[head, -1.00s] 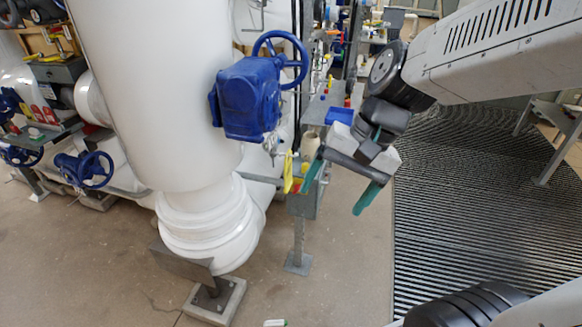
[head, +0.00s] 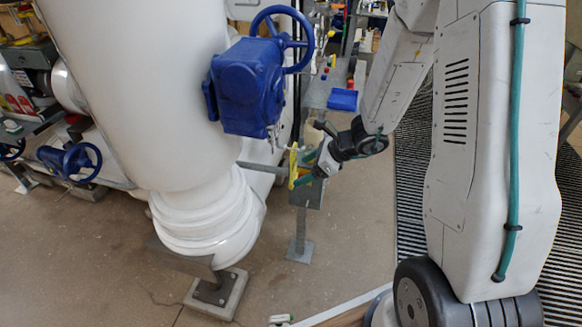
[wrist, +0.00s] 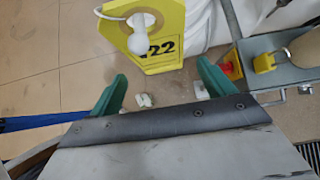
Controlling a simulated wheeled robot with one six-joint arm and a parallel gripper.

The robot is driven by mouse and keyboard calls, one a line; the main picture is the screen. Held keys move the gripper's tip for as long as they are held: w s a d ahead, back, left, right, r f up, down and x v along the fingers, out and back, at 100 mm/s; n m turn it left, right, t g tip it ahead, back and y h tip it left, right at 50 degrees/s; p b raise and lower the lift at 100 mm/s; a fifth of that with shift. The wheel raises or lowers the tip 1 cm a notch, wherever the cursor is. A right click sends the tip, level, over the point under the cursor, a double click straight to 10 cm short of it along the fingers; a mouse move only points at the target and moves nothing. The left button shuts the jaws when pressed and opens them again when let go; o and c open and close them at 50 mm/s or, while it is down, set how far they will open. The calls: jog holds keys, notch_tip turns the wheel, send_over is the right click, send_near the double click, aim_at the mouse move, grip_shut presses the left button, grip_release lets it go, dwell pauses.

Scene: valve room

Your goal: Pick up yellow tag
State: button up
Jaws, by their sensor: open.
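The yellow tag (wrist: 170,38) is in the upper middle of the wrist view, with a dark "22" at the end of its number, a grommet hole and a white bulb-like end in front of it. In the head view it is a thin yellow strip (head: 293,163) beside the metal post. My gripper (wrist: 162,78) has its two green fingers apart, and the tag shows beyond and between them. In the head view my gripper (head: 308,170) is close to the tag, partly overlapping it; contact cannot be told.
A grey metal bracket (wrist: 285,76) on the right of the wrist view carries a yellow padlock (wrist: 264,63) and a red one (wrist: 232,66). The large white pipe (head: 140,100) with a blue valve actuator (head: 245,88) stands left. A blue bin (head: 343,99) is on a shelf behind.

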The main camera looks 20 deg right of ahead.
aim_at(294, 176)
jog(key=x, duration=0.5)
jog(key=shift+w+f, duration=0.2)
jog(key=shift+f, duration=0.05)
jog(key=shift+a, duration=0.1)
jog(key=c, duration=1.1)
